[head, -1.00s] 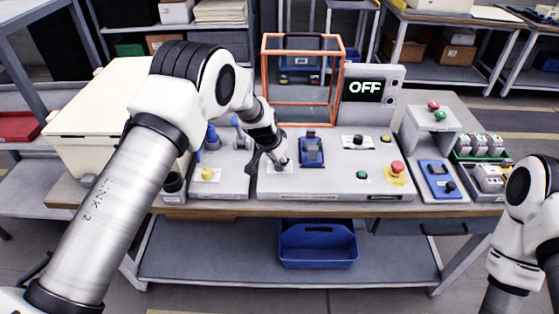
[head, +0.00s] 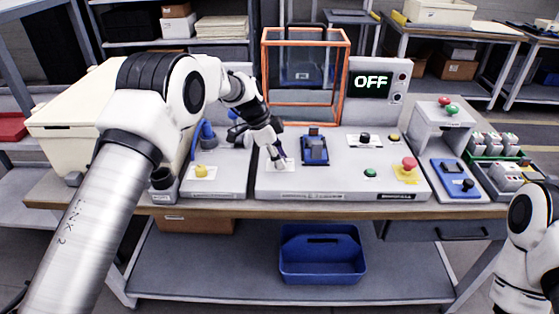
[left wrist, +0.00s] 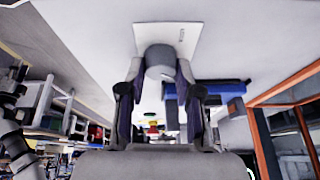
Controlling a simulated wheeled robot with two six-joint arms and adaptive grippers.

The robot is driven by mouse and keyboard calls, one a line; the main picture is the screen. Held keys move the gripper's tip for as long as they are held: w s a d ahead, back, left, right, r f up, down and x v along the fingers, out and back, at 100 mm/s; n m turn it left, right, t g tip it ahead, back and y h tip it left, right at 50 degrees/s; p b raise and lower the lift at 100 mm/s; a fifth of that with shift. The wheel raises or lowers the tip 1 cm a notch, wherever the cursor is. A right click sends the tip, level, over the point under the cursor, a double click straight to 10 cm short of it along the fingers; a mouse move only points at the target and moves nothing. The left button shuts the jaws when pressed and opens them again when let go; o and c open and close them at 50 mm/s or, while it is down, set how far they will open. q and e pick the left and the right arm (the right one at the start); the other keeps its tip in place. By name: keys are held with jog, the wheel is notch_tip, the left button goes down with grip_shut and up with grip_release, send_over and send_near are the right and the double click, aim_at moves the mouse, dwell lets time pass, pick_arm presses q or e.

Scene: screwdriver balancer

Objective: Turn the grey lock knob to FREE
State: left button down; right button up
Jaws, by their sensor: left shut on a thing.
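The grey lock knob (left wrist: 160,60) stands on a white plate (left wrist: 172,30) in the left wrist view. My left gripper (left wrist: 160,76) has one finger on each side of the knob and is shut on it. In the head view my left gripper (head: 278,161) reaches down to the white plate (head: 290,166) at the left of the grey panel (head: 330,180). There the fingers hide most of the knob. A short dark mark shows on the plate, but I cannot read its label. My right gripper is out of view; only part of that arm shows at the right edge.
A blue fixture (head: 315,150) stands just right of the plate. Behind it is an orange-framed clear guard (head: 304,75) and a display reading OFF (head: 371,84). A red button (head: 409,163) and a green button (head: 370,173) sit further right. A blue bin (head: 322,262) is below.

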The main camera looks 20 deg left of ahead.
pick_arm(q)
jog(key=shift+s+f+m+g, duration=0.15)
jog(key=shift+m+g, duration=0.35)
jog(key=shift+m, duration=0.5)
jog(key=shift+f, duration=0.1)
jog(key=c, duration=0.8)
grip_release()
jog(key=shift+d, duration=0.1)
jog(key=v, duration=1.2)
